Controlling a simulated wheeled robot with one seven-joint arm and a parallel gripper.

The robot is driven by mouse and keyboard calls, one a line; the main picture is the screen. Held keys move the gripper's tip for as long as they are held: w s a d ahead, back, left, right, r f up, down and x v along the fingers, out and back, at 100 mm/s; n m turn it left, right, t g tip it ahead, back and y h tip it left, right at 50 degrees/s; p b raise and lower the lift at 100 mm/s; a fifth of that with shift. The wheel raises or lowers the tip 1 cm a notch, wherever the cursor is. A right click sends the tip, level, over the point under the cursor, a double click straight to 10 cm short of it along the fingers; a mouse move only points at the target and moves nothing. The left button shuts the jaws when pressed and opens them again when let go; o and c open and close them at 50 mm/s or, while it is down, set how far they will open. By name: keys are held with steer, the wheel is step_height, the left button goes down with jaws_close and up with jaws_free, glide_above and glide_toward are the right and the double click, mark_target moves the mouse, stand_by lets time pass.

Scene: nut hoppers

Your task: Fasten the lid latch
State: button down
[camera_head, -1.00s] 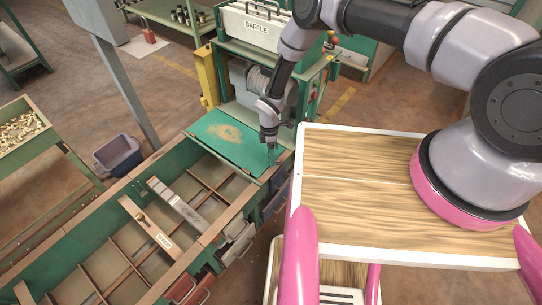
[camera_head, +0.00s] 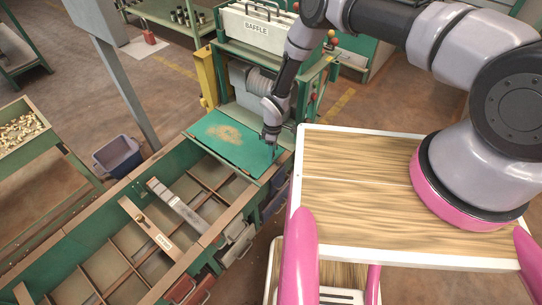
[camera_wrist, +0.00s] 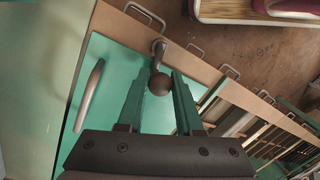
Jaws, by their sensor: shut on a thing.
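The green lid (camera_head: 225,138) with a worn tan patch lies flat over the far end of the compartmented bench. In the wrist view the lid (camera_wrist: 113,62) shows with a bar handle (camera_wrist: 88,95) at left. The lid latch is a short metal lever (camera_wrist: 159,50) on the wooden rim beside the lid, with a dark ball knob (camera_wrist: 160,85) at its end. My gripper (camera_wrist: 160,80) has its two fingers on either side of the knob and is shut on it. In the head view my gripper (camera_head: 273,150) is at the lid's right edge, and the latch is too small to make out.
The open bench (camera_head: 110,240) has several divided compartments. A block with a BAFFLE label (camera_head: 257,28) sits on the green machine behind the lid. Drawer handles (camera_wrist: 146,16) stick out along the bench side. My wooden-topped base is close at right.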

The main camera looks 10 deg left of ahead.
steer(key=shift+w+d+m+y, duration=0.1)
steer(key=shift+w+m+y, duration=0.1)
steer(key=shift+m, duration=0.5)
steer(key=shift+w+d+m+y, duration=0.1)
steer(key=shift+w+m, duration=0.1)
steer(key=shift+m, duration=0.5)
steer(key=c, duration=0.6)
jaws_free()
steer(key=v, duration=1.1)
steer(key=shift+s+f, duration=0.1)
steer(key=shift+s, duration=0.05)
